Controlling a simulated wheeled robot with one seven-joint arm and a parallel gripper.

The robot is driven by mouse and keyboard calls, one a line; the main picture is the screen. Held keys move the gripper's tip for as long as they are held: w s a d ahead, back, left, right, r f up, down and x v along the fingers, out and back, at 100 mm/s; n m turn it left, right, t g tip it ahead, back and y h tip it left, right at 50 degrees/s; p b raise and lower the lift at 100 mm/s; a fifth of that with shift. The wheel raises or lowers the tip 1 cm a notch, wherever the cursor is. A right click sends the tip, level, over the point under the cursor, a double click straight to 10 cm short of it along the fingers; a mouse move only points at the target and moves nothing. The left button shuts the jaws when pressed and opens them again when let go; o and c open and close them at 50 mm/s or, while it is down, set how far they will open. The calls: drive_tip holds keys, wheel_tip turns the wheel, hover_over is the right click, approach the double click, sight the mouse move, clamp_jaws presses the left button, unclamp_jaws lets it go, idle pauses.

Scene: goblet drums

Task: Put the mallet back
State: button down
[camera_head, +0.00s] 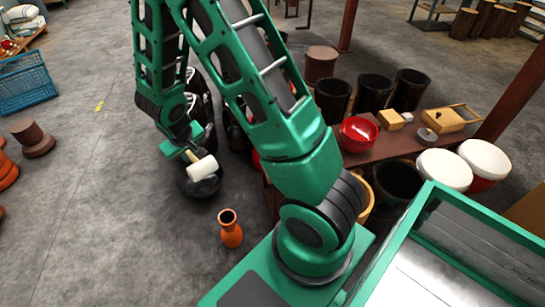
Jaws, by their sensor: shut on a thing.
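The mallet (202,168) has a thick white head and a short visible piece of pale wooden handle. It is in the left middle of the head view. My gripper (190,154) is shut on the handle, with the white head below and to the right of the fingers. The mallet shows in front of a dark round vessel (199,187) on the floor. I cannot tell whether they touch. The fingers are small and partly hidden by the wrist.
An orange vase (231,230) stands on the floor near my base. A dark red table (403,139) carries a red bowl (358,134) and wooden boxes. Black drums (373,92) stand behind it, white-topped drums (445,169) to its right. My arm hides the middle. The left floor is mostly clear.

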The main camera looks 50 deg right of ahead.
drive_tip(key=s+d+f+m, duration=0.1)
drive_tip(key=d+f, duration=0.5)
drive_tip(key=d, duration=0.6)
drive_tip(key=s+d+f+m+h, duration=0.1)
drive_tip(key=s+d+f+m, duration=0.1)
drive_tip(key=d+f, duration=0.5)
drive_tip(key=s+d+f+m+g+h, duration=0.1)
drive_tip(key=d+f, duration=0.5)
drive_tip(key=d, duration=1.1)
drive_tip(key=shift+s+d+f+m, duration=0.15)
drive_tip(key=shift+s+m, duration=0.15)
drive_tip(key=shift+s, duration=0.35)
drive_tip(key=shift+s+d+f+m, duration=0.15)
drive_tip(key=shift+s+m, duration=0.15)
drive_tip(key=shift+s, duration=0.35)
drive_tip(key=shift+f, duration=2.1)
drive_tip(key=c, duration=1.9)
unclamp_jaws()
drive_tip(key=shift+o, duration=1.4)
drive_tip(key=shift+a, duration=0.1)
